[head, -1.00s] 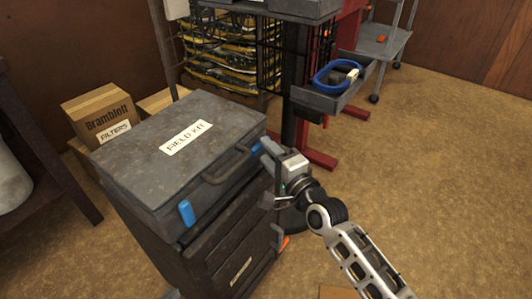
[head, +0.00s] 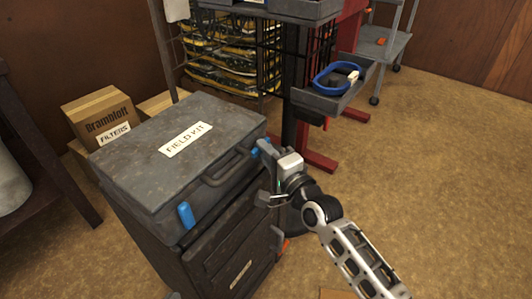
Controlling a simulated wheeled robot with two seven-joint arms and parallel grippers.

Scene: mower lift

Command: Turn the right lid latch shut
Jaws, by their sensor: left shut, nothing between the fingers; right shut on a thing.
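The grey case labelled FIELD KIT (head: 150,140) lies with its lid down on a dark drawer cabinet. Its right lid latch (head: 255,152) is a blue tab at the front right corner, mostly hidden by my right gripper (head: 264,150). That gripper is shut on the latch, with its arm coming in from the lower right. How far the latch is turned cannot be made out. The left lid latch (head: 186,215), also blue, stands upright on the case front. My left gripper is not seen.
The case handle (head: 227,168) sticks out between the latches. The drawer cabinet (head: 215,265) stands below. A grey tray (head: 332,97) with a blue coil is at the back right. Cardboard boxes (head: 98,112) stand behind at left. The floor at right is clear.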

